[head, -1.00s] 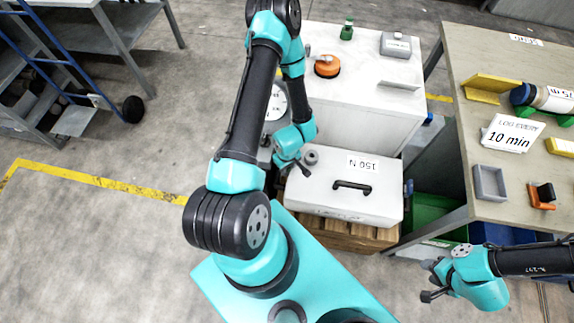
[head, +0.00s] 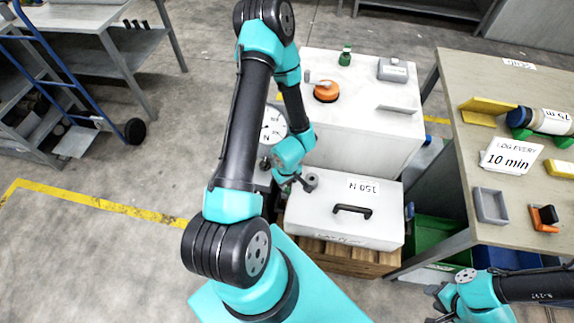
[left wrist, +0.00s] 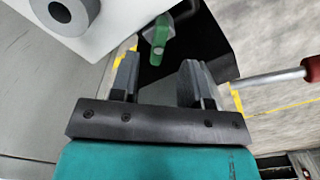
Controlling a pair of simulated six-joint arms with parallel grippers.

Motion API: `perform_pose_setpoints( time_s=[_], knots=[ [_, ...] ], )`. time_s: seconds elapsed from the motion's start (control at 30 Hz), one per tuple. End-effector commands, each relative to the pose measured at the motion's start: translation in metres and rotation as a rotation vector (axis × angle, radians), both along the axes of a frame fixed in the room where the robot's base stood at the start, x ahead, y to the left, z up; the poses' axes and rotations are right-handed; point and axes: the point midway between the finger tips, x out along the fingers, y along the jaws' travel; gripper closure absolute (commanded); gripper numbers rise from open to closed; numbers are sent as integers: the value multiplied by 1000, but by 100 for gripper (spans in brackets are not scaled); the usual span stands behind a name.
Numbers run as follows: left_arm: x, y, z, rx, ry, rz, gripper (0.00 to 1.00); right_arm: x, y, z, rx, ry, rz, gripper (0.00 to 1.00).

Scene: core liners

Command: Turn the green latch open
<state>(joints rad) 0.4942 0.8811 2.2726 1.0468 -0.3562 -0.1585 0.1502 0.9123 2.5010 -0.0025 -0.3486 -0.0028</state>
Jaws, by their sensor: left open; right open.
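The green latch (left wrist: 160,36) shows in the left wrist view, beyond my open fingers on a black surface. Its lower end sits roughly in line with the gap between the fingers. My left gripper (left wrist: 158,82) is open with nothing between its fingers. My right gripper (head: 438,303) is open and empty at the lower right, away from the box.
The white box (head: 300,215) with a black handle (head: 352,210) rests on a wooden pallet (head: 350,258). The grey knob (left wrist: 65,12) is close at upper left in the wrist view. A red-handled rod (left wrist: 275,77) is at right. A dial gauge (head: 272,126) stands behind the gripper.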

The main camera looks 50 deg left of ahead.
Motion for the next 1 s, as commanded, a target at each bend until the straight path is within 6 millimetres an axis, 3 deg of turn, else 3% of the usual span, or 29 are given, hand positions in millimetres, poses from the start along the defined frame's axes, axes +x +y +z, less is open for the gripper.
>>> perform_pose_setpoints(
  time_s=[0.7,1.0],
  knots=[
    [0,1,90,2,-2,4,57,0,0,0,0,0,0,57],
    [0,0,109,1,-1,1,57,0,0,0,0,0,0,57]
  ],
)
